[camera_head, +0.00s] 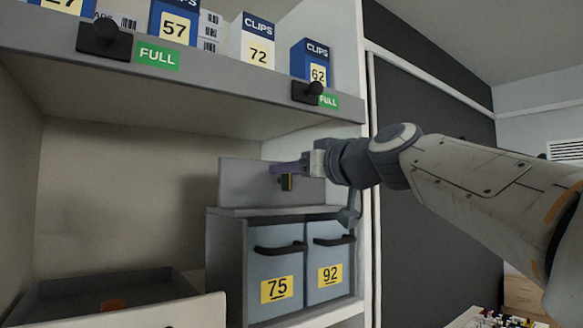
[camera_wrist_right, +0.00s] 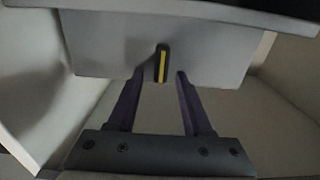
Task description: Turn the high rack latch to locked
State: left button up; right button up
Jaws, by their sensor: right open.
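The latch is a small black handle with a yellow stripe (camera_head: 288,183), mounted on a grey upright panel (camera_head: 241,180) above the two-door cabinet. In the right wrist view the latch (camera_wrist_right: 161,62) points roughly straight up and down in the picture, against the grey panel (camera_wrist_right: 110,45). My right gripper (camera_head: 284,169) reaches in from the right, in front of the panel. In the wrist view its purple fingers (camera_wrist_right: 160,77) are apart, one on each side of the latch's lower end, with visible gaps. I cannot tell its exact depth from the panel. My left gripper is not in view.
A shelf edge (camera_head: 180,95) with black knobs and green FULL labels runs above, carrying CLIPS boxes (camera_head: 258,42). Below is a cabinet with doors 75 (camera_head: 276,262) and 92 (camera_head: 330,258). An open drawer (camera_head: 110,292) is at lower left. A white post (camera_head: 368,250) stands right.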

grip_shut()
jog(key=m, duration=0.2)
jog(key=m+b, duration=0.1)
jog(key=m, duration=0.1)
jog(key=shift+w+d+f, duration=0.1)
jog(key=shift+w+d, duration=0.1)
jog(key=shift+d, duration=0.05)
jog(key=m, duration=0.4)
jog(key=shift+w+d+f, duration=0.15)
jog(key=shift+d+f, duration=0.05)
jog(key=shift+d, duration=0.1)
jog(key=m, duration=0.5)
jog(key=shift+w+d+f+b, duration=0.15)
jog(key=shift+f+b, duration=0.1)
jog(key=shift+b, duration=0.05)
jog(key=m, duration=0.4)
jog(key=shift+d+f+m, duration=0.1)
jog(key=shift+f+m, duration=0.3)
grip_release()
